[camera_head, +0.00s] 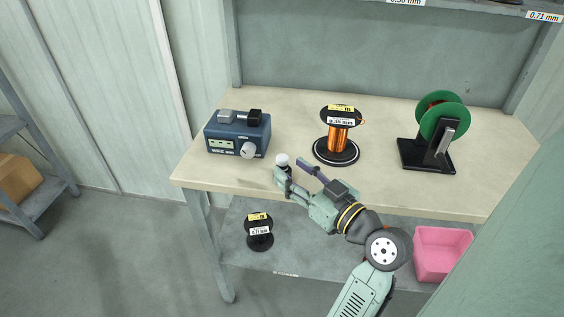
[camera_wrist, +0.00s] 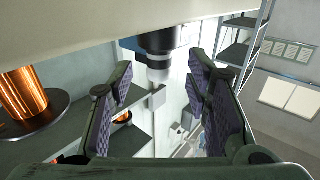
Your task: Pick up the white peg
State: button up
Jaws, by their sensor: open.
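The white peg (camera_head: 282,159) shows as a small white rounded top above a dark lower part, near the front edge of the workbench. My gripper (camera_head: 290,169) is beside it at that edge, open, with its two fingers apart. One finger partly hides the peg's lower part. In the wrist view my gripper (camera_wrist: 160,95) has a wide gap between its padded fingers. A pale cylinder with a dark part above it (camera_wrist: 158,72) shows between them, ahead of the tips. I cannot tell whether it touches a finger.
A blue device (camera_head: 237,135) with a pale knob stands left on the workbench (camera_head: 385,112). A copper wire spool (camera_head: 338,138) on a black base is close behind my gripper. A green spool on a stand (camera_head: 432,135) is further right. The lower shelf holds a black spool (camera_head: 259,236) and pink bin (camera_head: 441,252).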

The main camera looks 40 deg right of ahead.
aim_at(286, 165)
jog(key=w, duration=0.1)
jog(key=w+p, duration=0.1)
jog(key=w, duration=0.1)
jog(key=shift+w+r, duration=0.3)
jog(key=shift+w, duration=0.1)
jog(key=shift+w+f, duration=0.1)
jog(key=shift+w, duration=0.2)
jog(key=shift+c, duration=0.3)
grip_shut()
notch_tip(286, 165, up, 10)
jog(key=shift+r+b, duration=0.1)
jog(key=shift+b, duration=0.35)
